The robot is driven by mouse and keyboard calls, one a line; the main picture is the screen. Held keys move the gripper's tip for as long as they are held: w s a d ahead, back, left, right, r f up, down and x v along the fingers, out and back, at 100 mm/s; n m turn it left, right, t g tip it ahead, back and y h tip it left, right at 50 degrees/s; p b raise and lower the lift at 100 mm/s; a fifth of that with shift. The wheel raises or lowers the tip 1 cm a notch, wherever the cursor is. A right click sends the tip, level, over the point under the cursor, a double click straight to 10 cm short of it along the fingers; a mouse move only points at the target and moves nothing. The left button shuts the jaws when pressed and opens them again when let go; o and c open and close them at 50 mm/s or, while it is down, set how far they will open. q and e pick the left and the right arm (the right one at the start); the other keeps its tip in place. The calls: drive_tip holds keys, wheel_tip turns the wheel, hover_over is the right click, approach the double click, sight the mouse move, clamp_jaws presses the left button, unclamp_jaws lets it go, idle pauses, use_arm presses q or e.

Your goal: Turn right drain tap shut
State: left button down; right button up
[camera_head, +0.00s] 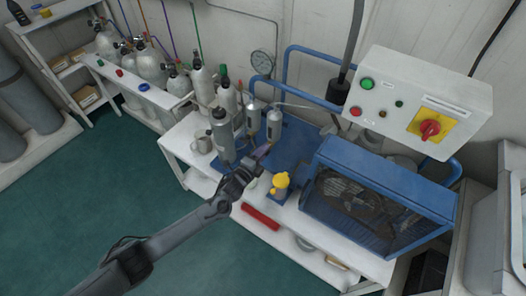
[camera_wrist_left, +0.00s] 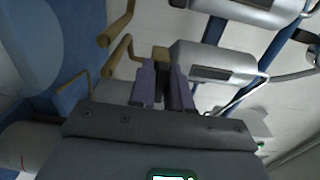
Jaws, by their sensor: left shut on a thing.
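Silver filter canisters stand behind the blue compressor frame's left side in the head view; the rightmost small one (camera_head: 274,124) is just above my left gripper (camera_head: 264,151). In the left wrist view, my left gripper (camera_wrist_left: 165,82) has its purplish fingers close together at a brass drain tap (camera_wrist_left: 161,53) on the end of a silver canister (camera_wrist_left: 215,62). The fingers hide part of this tap. I take it as the right drain tap. A second silver canister (camera_wrist_left: 250,12) lies above it in that view. My right gripper is not in view.
A yellow-topped item (camera_head: 280,182) stands right of my left gripper. A larger grey cylinder (camera_head: 222,135) stands close on its left. The blue compressor guard (camera_head: 385,180) is to the right, below a control box (camera_head: 420,105). Curved brass tubes (camera_wrist_left: 118,48) lie close to the fingers.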

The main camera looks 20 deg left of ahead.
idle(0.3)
use_arm(q)
drive_tip(key=c, duration=1.1)
unclamp_jaws()
drive_tip(key=shift+c, duration=0.2)
drive_tip(key=shift+s, duration=0.15)
drive_tip(key=p+v, duration=0.3)
drive_tip(key=v, duration=0.7)
drive_tip(key=shift+s+a+p, duration=0.2)
drive_tip(key=shift+s+p, duration=0.05)
drive_tip(key=shift+p, duration=0.1)
